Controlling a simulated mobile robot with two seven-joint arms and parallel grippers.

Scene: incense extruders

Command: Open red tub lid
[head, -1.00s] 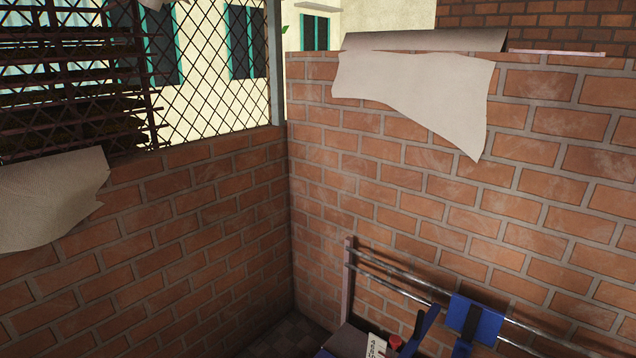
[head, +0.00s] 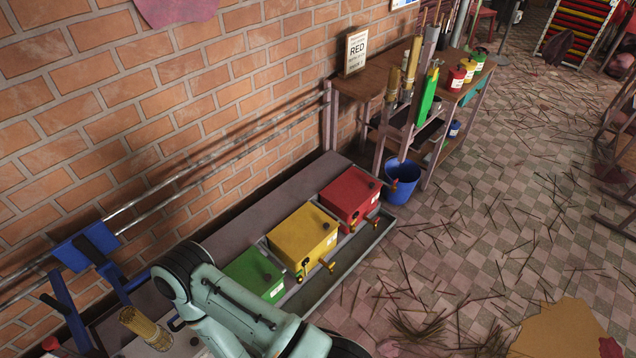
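The red tub (head: 346,201) is a box in the head view, at the far end of a row on a low grey stand. Its flat red lid (head: 350,188) looks closed, with a dark round knob (head: 374,183) near one corner. A small brass tap is on its front. The yellow tub (head: 298,242) and green tub (head: 250,274) sit beside it, nearer to me. Part of my own arm crosses the bottom of the view, close to the green tub and apart from the red one. Neither gripper shows.
A wooden table (head: 385,78) beyond the tubs holds a sign (head: 356,50) reading RED and several jars. A blue bucket (head: 402,180) stands on the floor next to the red tub. A brick wall (head: 150,120) runs behind the stand. Sticks litter the checkered floor (head: 480,230).

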